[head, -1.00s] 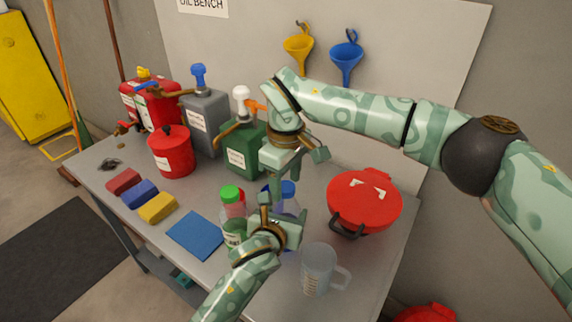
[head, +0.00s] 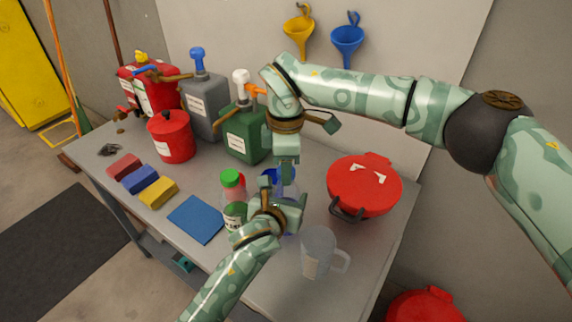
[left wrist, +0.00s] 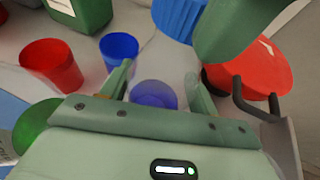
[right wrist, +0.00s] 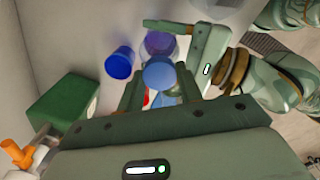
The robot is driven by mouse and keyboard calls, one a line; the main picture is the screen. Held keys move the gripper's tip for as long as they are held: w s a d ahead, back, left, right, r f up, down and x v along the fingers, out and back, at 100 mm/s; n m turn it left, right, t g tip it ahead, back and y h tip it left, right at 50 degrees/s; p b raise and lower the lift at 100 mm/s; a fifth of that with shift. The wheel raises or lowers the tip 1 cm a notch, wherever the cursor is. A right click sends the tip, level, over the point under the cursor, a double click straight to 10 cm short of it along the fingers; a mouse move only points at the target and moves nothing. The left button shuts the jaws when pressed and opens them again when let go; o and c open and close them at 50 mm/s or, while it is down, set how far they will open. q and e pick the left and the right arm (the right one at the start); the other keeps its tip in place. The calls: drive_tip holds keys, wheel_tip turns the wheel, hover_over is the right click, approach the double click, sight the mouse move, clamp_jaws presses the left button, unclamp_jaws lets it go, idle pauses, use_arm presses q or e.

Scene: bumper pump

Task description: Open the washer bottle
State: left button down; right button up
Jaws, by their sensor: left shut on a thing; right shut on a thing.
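The washer bottle (left wrist: 153,95) is clear, with blue-violet liquid. It stands between the fingers of my left gripper (head: 283,196), which is shut on it. The bottle also shows in the right wrist view (right wrist: 158,42). My right gripper (head: 287,176) points down above the bottle and is shut on a ribbed blue cap (right wrist: 158,75). In the left wrist view, the cap (left wrist: 180,18) appears apart from the bottle, with bench showing between them. In the head view my grippers hide most of the bottle and cap.
A green-capped bottle (head: 232,179) stands just left of my left gripper. A blue cup (left wrist: 119,48) and red cup (left wrist: 50,65) stand close by. A clear jug (head: 317,252) and red lidded pan (head: 365,190) are right. The green pump can (head: 245,143) stands behind.

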drive_tip(key=n, duration=0.6)
drive_tip(key=shift+w+r+n, duration=0.1)
drive_tip(key=shift+n, duration=0.2)
drive_tip(key=n, duration=3.4)
drive_tip(key=shift+r+n, duration=0.1)
drive_tip(key=shift+n, duration=0.2)
drive_tip(key=n, duration=0.5)
drive_tip(key=shift+n, duration=0.3)
